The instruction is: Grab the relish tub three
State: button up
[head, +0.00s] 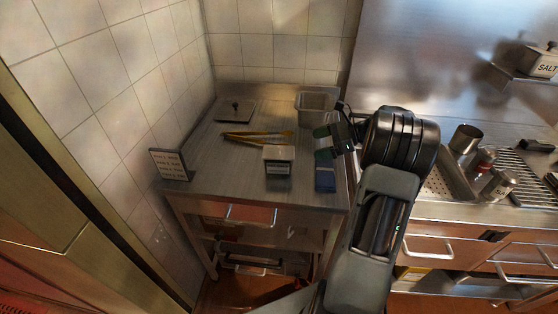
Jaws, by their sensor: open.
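No label reading relish tub three is legible, so I cannot tell which container it is. A grey open-topped tub (316,101) stands at the back right of the steel side table. A small container with a pale top and label (278,154) stands near the table's middle front. A dark blue block-like item (325,181) sits at the front right. My gripper (323,143) is open, its greenish tips pointing left over the table's right side. It is in front of the grey tub and right of the labelled container. Nothing is visibly held between the tips.
Yellow tongs (257,138) and a flat steel lid (236,110) lie on the steel table (215,165). A lettered sign (171,164) stands at its left edge. Tiled walls close off the back and left. Metal canisters (466,138) stand on the right counter.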

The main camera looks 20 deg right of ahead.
aim_at(285, 152)
jog(key=p+x, duration=0.1)
jog(key=x, duration=1.1)
jog(key=shift+w+a+r, duration=0.1)
jog(key=shift+w+a, duration=0.05)
jog(key=shift+a, duration=0.05)
jog(key=shift+r, duration=0.1)
jog(key=c, duration=1.2)
jog(key=shift+o, duration=0.2)
